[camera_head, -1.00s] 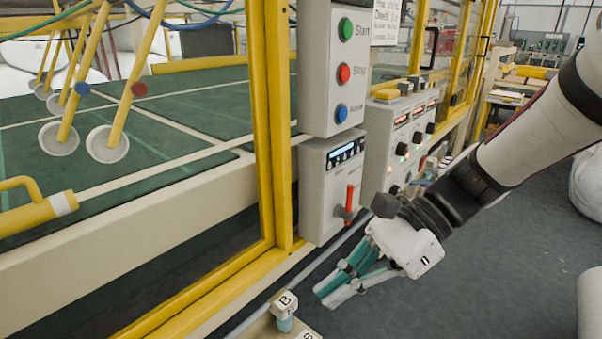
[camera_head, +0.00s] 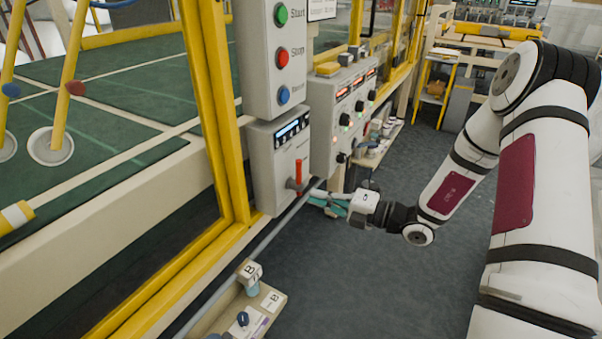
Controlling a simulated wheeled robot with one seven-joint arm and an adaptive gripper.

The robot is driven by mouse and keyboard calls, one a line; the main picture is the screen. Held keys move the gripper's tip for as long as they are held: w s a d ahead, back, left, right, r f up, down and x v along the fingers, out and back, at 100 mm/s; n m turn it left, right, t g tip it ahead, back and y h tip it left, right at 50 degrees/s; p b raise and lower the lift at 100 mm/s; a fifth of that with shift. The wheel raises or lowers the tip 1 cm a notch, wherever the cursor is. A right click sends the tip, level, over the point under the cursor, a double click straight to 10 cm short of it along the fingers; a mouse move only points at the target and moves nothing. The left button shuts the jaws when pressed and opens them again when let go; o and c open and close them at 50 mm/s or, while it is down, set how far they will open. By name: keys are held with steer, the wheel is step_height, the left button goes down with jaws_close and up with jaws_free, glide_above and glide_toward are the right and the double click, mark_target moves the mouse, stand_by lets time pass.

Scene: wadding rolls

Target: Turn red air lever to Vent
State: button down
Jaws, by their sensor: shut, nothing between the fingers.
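The red air lever (camera_head: 298,172) stands upright on the front of a grey control box (camera_head: 264,176) with a small lit display. Its lower end meets a grey pivot. My gripper (camera_head: 316,199) is just right of and below the lever, with its teal and white fingers pointing left toward the box. The fingers are shut and empty. A narrow gap seems to lie between the fingertips and the lever, though I cannot tell the depth. The Vent marking is too small to read.
Above the box is a panel with green, red and blue buttons (camera_head: 283,57). A second panel with knobs (camera_head: 343,112) stands just behind the gripper. A grey pipe (camera_head: 268,240) runs below. Open floor lies right.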

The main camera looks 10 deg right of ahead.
mark_target(300, 177)
steer(key=shift+w+d+f+m+t+h, duration=0.3)
steer(key=shift+d+f+m+t+h, duration=0.15)
steer(key=shift+d+f+m, duration=0.3)
steer(key=shift+w+d+f+m+t+h, duration=0.25)
steer(key=shift+d+f+m+t+h, duration=0.25)
steer(key=shift+m, duration=0.45)
steer(key=shift+r, duration=0.1)
steer(key=w+a, duration=0.1)
steer(key=w, duration=0.2)
steer(key=w+a+b, duration=0.1)
steer(key=w+a, duration=0.1)
steer(key=w, duration=0.1)
steer(key=w+a, duration=0.2)
steer(key=w, duration=0.2)
steer(key=shift+w+d, duration=0.25)
steer(key=shift+w, duration=0.15)
